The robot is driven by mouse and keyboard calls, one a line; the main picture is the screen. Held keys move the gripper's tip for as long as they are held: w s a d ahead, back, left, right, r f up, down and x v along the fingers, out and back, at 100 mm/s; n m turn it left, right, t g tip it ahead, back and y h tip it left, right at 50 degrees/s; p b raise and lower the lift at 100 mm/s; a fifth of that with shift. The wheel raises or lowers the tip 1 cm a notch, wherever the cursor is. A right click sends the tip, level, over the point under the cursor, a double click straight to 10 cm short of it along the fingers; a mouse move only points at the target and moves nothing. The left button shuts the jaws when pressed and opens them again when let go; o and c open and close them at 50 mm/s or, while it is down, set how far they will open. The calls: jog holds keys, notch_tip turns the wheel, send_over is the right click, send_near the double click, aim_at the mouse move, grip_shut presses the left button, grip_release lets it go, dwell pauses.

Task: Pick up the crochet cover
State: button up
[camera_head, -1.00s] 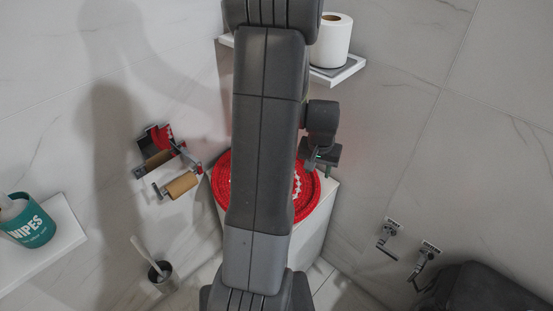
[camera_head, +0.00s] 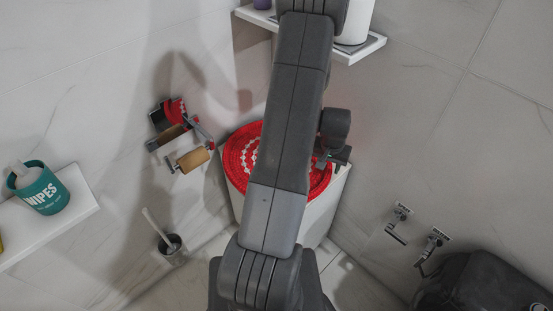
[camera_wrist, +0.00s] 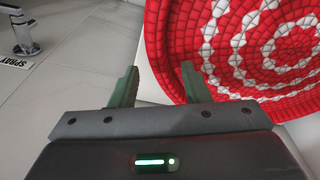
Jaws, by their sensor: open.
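The crochet cover (camera_head: 240,153) is red with white patterned rings and lies on top of a white toilet-like fixture, partly hidden behind my arm in the head view. In the wrist view the cover (camera_wrist: 262,50) fills the upper right, its thick red rim nearest to me. My gripper (camera_wrist: 160,88) is open, with its two green fingers apart and nothing between them. The right finger overlaps the cover's rim in the picture; I cannot tell whether it touches. In the head view my gripper (camera_head: 334,160) is at the cover's right side, mostly hidden by the arm.
Paper roll holders (camera_head: 192,158) are on the wall left of the cover. A shelf (camera_head: 372,47) with a white roll (camera_head: 355,22) is above. A wipes tub (camera_head: 40,190) stands on a left shelf, a toilet brush (camera_head: 171,245) below. Wall taps (camera_head: 398,222) are at right.

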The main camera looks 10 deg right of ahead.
aim_at(326, 172)
jog(key=shift+w+f, duration=0.15)
jog(key=shift+f, duration=0.75)
jog(key=shift+w+f, duration=0.15)
jog(key=shift+f, duration=0.7)
jog(key=shift+c, duration=0.4)
grip_shut()
jog(key=shift+r, duration=0.15)
